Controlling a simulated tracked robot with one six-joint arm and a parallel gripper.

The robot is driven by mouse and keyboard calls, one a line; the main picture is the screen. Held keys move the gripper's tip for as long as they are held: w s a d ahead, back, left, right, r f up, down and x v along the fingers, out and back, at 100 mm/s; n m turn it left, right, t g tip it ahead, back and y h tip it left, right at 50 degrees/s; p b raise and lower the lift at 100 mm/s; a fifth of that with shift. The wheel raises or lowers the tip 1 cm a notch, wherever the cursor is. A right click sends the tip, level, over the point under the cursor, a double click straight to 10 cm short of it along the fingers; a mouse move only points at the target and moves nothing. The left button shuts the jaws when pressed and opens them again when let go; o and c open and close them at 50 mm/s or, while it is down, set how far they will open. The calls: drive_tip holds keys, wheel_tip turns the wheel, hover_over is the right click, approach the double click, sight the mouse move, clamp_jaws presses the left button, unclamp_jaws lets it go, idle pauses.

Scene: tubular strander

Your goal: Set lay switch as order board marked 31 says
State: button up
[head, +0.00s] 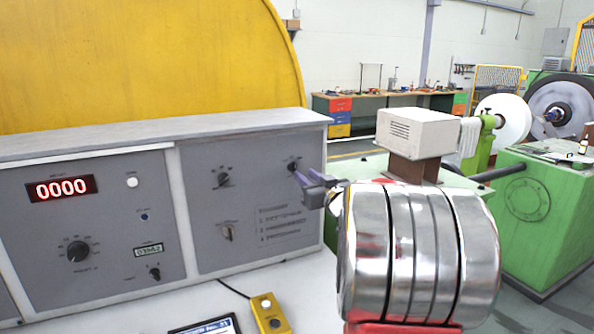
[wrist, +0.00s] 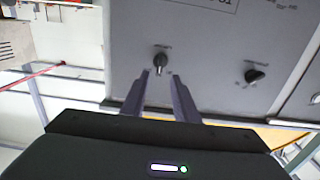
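The control panel (head: 250,205) is grey, with several small dark knobs; their labels are too small to read, so I cannot tell which is the lay switch. One knob (head: 292,166) is at the panel's upper right, and it also shows in the wrist view (wrist: 160,62). My gripper (head: 301,175) is right in front of this knob. In the wrist view, my gripper (wrist: 161,75) is open, its two fingertips apart with the knob just beyond and between them; contact cannot be told.
Another knob (head: 223,179) sits left of it, also in the wrist view (wrist: 256,75). A switch (head: 228,232) is below. A red display (head: 62,188) reads 0000. A yellow button box (head: 269,313) lies on the white desk. Green machinery (head: 545,205) stands at right.

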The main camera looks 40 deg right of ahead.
sight(295, 167)
drive_tip(key=shift+x, duration=3.5)
drive_tip(key=shift+c, duration=0.2)
